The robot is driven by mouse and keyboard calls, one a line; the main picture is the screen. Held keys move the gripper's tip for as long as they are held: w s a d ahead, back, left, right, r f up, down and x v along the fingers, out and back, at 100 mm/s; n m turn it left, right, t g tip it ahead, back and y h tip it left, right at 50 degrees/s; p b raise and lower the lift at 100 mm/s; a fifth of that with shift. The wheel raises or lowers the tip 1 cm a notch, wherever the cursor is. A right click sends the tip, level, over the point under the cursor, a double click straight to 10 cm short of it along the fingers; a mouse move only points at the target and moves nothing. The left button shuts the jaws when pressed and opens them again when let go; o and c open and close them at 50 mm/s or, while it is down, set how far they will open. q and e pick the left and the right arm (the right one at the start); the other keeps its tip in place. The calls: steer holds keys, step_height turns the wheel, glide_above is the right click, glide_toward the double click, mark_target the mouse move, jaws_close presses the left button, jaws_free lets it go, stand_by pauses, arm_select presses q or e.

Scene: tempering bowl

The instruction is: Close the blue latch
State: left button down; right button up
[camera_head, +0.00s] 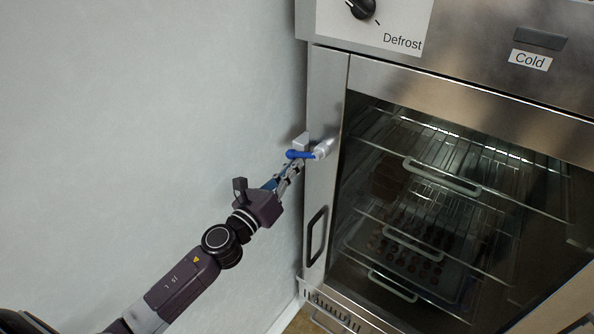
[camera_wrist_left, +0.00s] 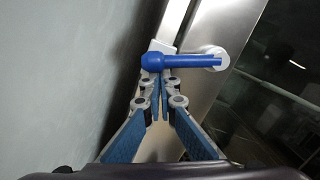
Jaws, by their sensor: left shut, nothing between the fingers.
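The blue latch (camera_head: 300,154) is on the left edge of the steel cabinet's glass door (camera_head: 331,190), on a pale round mount (camera_head: 322,149). In the left wrist view the latch (camera_wrist_left: 182,62) is a blue bar lying nearly level, with a rounded knob at its left end and the mount at its right. My left gripper (camera_head: 292,171) is shut and empty, just below the latch's knob end. In the left wrist view its fingertips (camera_wrist_left: 160,80) are right at the knob; whether they touch it I cannot tell. My right gripper is not in view.
The grey wall (camera_head: 150,110) is close on the left of my arm. A dark door handle (camera_head: 315,236) is below the latch. Wire racks with trays show behind the glass. A Defrost knob (camera_head: 361,8) and a Cold label (camera_head: 530,60) are above.

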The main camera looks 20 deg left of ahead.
arm_select(q)
steer(key=shift+a+r+m, duration=0.1)
steer(key=shift+r+m, duration=0.05)
steer(key=shift+m, duration=0.15)
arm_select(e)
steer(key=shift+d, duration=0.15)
arm_select(q)
steer(key=shift+r, duration=0.1)
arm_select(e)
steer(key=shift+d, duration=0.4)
arm_select(q)
steer(key=v, duration=1.2)
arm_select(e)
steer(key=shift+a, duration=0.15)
arm_select(q)
steer(key=shift+a+f, duration=0.1)
steer(key=shift+f, duration=0.15)
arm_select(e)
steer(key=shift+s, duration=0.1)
